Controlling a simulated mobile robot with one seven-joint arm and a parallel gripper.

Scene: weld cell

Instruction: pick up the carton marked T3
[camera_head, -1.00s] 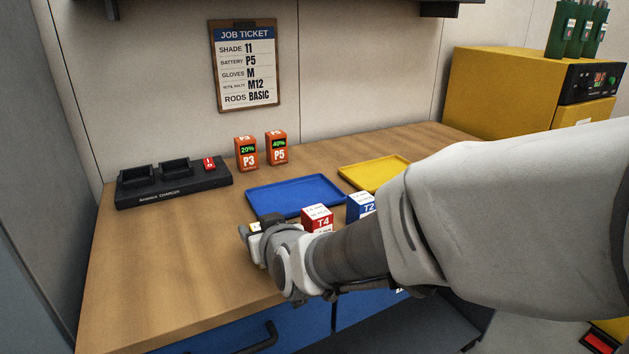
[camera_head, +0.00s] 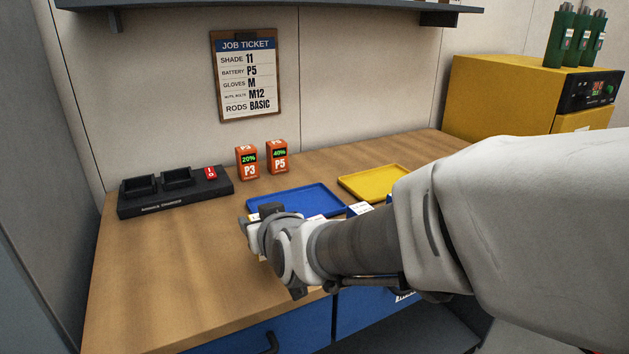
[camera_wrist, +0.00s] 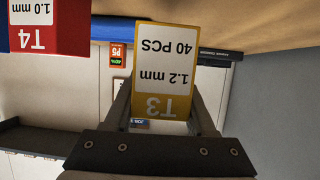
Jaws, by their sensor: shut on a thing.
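The T3 carton (camera_wrist: 163,75) is yellow with a white label reading 1.2 mm and 40 PCS. In the wrist view it sits between the two fingers of my gripper (camera_wrist: 165,112), which is shut on it. In the head view my gripper (camera_head: 262,232) is over the front part of the bench, in front of the blue tray, and my wrist hides nearly all of the carton there. The red T4 carton (camera_wrist: 35,30) shows beside the held carton in the wrist view, apart from it.
A blue tray (camera_head: 294,199) and a yellow tray (camera_head: 372,183) lie on the bench (camera_head: 150,285). Orange battery packs P3 (camera_head: 247,163) and P5 (camera_head: 278,158) stand behind, by a black charger (camera_head: 174,192). The bench's left front is clear. My arm partly hides the other cartons.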

